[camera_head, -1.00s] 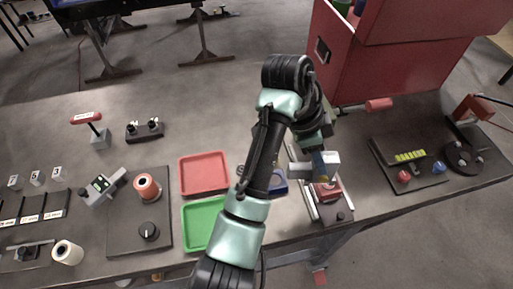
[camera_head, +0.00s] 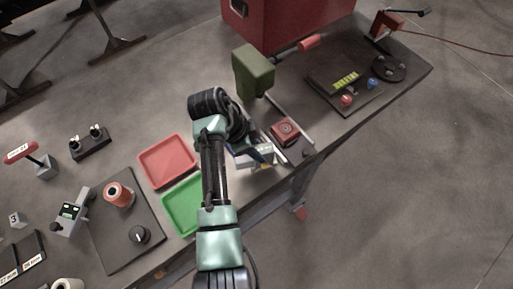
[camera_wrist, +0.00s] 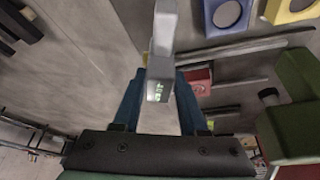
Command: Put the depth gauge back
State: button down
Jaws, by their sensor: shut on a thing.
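The depth gauge (camera_wrist: 160,72) is a light grey bar with a small green-lit digital display, seen in the wrist view. My gripper (camera_wrist: 158,84) is shut on it, with a blue finger on either side. In the head view the gauge (camera_head: 263,156) shows as a pale piece at the end of my arm, beside my gripper (camera_head: 246,151). It is left of the red block (camera_head: 285,131) that sits between metal rails, and it looks clear of that block. My arm hides part of the gripper and of the bench around it.
A red tray (camera_head: 167,161) and a green tray (camera_head: 183,207) lie left of my arm. An olive-green block (camera_head: 254,72) stands behind the rails. Blue (camera_wrist: 207,20) and yellow (camera_wrist: 272,15) holders show in the wrist view. A black board (camera_head: 342,82) with knobs is at right.

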jog(key=shift+f, duration=0.6)
jog(key=shift+f+b, duration=0.5)
jog(key=shift+f, duration=0.1)
jog(key=shift+c, duration=2.2)
grip_release()
jog(key=shift+r, duration=0.25)
jog(key=v, duration=1.2)
jog(key=shift+r, duration=0.4)
